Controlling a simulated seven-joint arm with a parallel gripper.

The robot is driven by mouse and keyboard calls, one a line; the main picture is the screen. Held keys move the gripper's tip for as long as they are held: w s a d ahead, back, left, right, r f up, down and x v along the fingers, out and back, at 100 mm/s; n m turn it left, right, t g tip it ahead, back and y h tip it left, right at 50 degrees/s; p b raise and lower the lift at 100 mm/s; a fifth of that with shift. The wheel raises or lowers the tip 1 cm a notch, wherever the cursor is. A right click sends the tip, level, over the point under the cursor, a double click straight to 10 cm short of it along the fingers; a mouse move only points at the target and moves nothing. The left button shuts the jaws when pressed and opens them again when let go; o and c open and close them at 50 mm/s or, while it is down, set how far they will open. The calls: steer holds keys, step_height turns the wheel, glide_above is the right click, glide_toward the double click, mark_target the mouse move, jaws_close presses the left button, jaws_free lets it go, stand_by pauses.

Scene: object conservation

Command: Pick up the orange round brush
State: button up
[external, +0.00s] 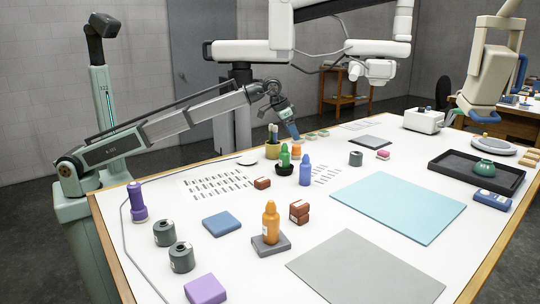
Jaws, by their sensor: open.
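An orange, bottle-shaped object with a rounded top (271,222) stands upright on a flat grey block (271,245) in the front middle of the table. It is the only upright orange piece of this shape; I cannot make out bristles. My gripper (292,130), at the end of the pale green arm, hangs over the far side of the table, well behind the orange object and apart from it. It is open, with nothing clearly held. It is small in the picture, so its fingers show poorly. A smaller orange object (297,149) stands near below it.
Upright green (284,157), blue (305,170) and purple (137,203) pieces stand around. Dark grey cylinders (181,257) are at left. The light blue mat (397,205) is bare. A black tray (475,175) holds a green pot.

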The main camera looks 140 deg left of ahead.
steer(key=n, duration=0.1)
glide_toward(297, 151)
step_height(297, 151, up, 3)
steer(key=s, duration=0.1)
steer(key=x, duration=0.9)
steer(key=s+x, duration=0.1)
steer(key=x, duration=0.4)
steer(key=shift+f, duration=0.15)
steer(key=c, duration=1.1)
steer(key=shift+o, duration=0.2)
